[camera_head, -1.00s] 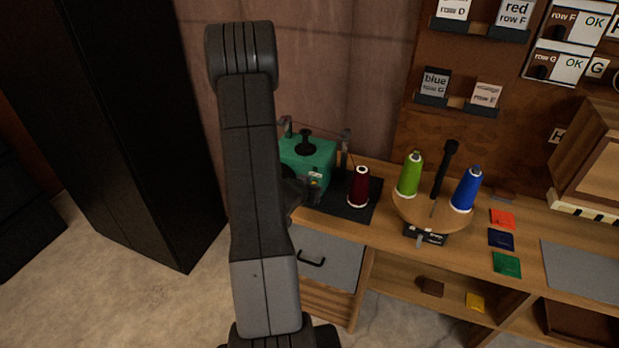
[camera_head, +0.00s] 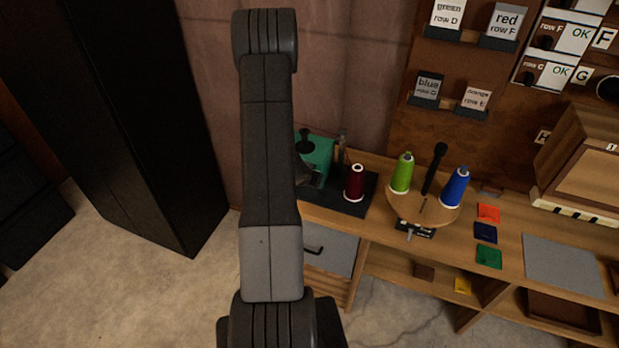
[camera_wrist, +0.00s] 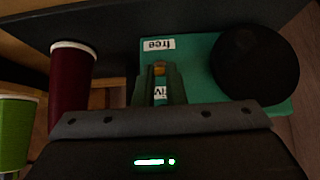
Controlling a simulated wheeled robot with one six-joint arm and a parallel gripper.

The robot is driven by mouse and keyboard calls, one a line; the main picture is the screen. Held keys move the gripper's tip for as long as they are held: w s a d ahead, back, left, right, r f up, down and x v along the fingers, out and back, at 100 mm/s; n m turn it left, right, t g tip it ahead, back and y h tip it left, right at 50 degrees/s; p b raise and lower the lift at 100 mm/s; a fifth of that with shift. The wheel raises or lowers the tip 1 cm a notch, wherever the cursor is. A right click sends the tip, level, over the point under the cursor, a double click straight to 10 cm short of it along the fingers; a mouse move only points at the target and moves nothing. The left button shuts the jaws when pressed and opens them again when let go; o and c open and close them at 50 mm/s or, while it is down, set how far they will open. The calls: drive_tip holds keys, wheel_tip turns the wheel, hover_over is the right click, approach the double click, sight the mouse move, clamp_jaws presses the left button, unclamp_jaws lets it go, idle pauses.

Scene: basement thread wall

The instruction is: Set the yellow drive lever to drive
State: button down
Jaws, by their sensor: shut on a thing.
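A green machine (camera_head: 318,158) stands at the left end of the bench, partly hidden behind my arm. In the wrist view its green top (camera_wrist: 200,60) carries a "free" label (camera_wrist: 158,44), seen upside down, and a large black round knob (camera_wrist: 254,65). The small yellow drive lever (camera_wrist: 159,67) shows between the fingertips of my gripper (camera_wrist: 160,86). My gripper is shut on it. A second label (camera_wrist: 161,92), ending in what looks like "ive", is partly covered by the fingers. In the head view my arm hides the lever and the gripper.
A dark red thread cone (camera_head: 355,182) stands just right of the machine, also near the gripper in the wrist view (camera_wrist: 72,88). Green (camera_head: 402,173) and blue (camera_head: 457,187) cones stand on a round wooden turntable (camera_head: 424,212). A tall black cabinet (camera_head: 130,130) stands left.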

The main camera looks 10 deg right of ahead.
idle(0.3)
drive_tip(key=c, duration=1.5)
unclamp_jaws()
drive_tip(key=shift+r, duration=0.1)
drive_tip(key=v, duration=1.3)
drive_tip(key=shift+s+a+r, duration=0.1)
drive_tip(key=shift+s+r, duration=0.15)
drive_tip(key=x, duration=1.4)
drive_tip(key=shift+a+r, duration=0.1)
drive_tip(key=shift+r, duration=0.05)
